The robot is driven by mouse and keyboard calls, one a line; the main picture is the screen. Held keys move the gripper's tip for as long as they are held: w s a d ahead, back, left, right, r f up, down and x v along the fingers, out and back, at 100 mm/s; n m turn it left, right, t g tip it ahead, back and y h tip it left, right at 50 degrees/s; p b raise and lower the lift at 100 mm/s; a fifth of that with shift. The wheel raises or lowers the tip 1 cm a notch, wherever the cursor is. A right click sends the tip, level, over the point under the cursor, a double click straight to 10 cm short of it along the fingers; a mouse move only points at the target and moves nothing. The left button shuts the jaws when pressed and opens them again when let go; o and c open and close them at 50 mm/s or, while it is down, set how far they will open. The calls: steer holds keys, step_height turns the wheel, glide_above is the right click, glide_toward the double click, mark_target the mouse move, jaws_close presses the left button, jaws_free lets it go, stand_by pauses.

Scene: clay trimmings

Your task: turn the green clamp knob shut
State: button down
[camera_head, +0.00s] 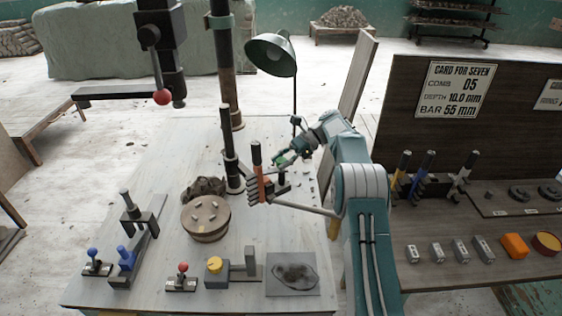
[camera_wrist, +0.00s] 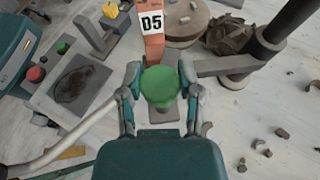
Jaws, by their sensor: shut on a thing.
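The green clamp knob (camera_wrist: 160,88) sits between my gripper's two fingers in the wrist view, with a finger close on each side. My gripper (camera_wrist: 161,72) is shut on it. In the head view my gripper (camera_head: 281,163) reaches in from the right, and the green knob (camera_head: 287,157) shows only in part beside it. An orange comb tool labelled D5 (camera_wrist: 152,22) stands just beyond the knob; in the head view it is the orange tool (camera_head: 261,187) with a dark handle and grey tines. The clamp's body is mostly hidden beneath the knob.
A dark upright post (camera_head: 229,150) stands left of the comb. A round turntable (camera_head: 205,230) with clay bits is front left. A grey slab (camera_head: 300,287) with a dark patch is at the front. Clay crumbs (camera_wrist: 262,146) lie right of my gripper in the wrist view.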

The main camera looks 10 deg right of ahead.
steer(key=shift+c, duration=1.3)
jaws_free()
steer(key=shift+w, duration=0.15)
steer(key=shift+t, duration=0.3)
